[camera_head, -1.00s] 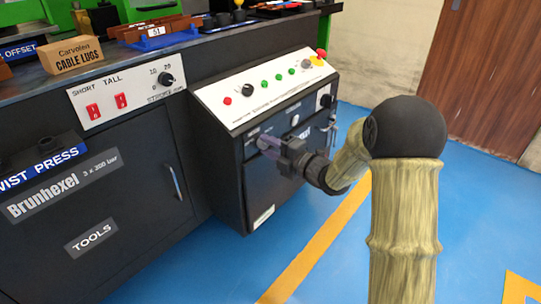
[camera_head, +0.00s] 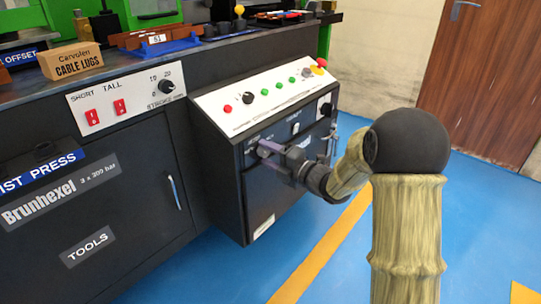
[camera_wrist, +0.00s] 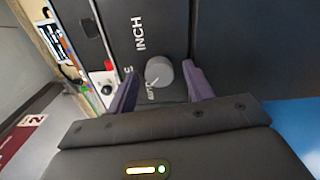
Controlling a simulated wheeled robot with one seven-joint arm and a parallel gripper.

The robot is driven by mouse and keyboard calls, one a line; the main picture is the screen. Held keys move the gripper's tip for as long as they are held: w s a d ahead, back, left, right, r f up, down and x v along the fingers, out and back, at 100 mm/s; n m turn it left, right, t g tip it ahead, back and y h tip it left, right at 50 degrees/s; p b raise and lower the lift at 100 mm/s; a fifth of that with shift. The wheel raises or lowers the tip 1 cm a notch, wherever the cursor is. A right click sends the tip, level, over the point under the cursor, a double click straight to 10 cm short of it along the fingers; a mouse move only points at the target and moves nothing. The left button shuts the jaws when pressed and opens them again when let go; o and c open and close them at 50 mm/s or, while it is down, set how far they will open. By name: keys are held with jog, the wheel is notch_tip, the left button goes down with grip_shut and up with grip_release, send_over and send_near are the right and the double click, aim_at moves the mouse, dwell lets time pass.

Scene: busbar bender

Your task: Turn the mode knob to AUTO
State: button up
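The mode knob (camera_wrist: 160,71) is a grey round knob with a white pointer line on the dark panel in the wrist view. An INCH label (camera_wrist: 140,33) stands beyond it, and a partly hidden label (camera_wrist: 150,92) lies by its near side, close to the pointer's end. My gripper (camera_wrist: 159,74) has its two purple fingers on either side of the knob, with visible gaps, so it looks open around it. Whether a finger touches the knob is unclear. In the head view my gripper (camera_head: 265,150) is at the front of the control box and hides the knob.
The sloped white panel (camera_head: 238,120) above carries several buttons, a black knob (camera_head: 247,97) and a red mushroom button (camera_head: 321,62). A black rotary switch (camera_head: 325,108) and keys (camera_head: 332,132) sit to the right. The blue floor (camera_head: 400,225) is clear at the right.

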jog(key=p+v, duration=0.6)
jog(key=v, duration=1.1)
jog(key=shift+d, duration=0.2)
jog(key=shift+s+p, duration=0.1)
jog(key=shift+p, duration=0.2)
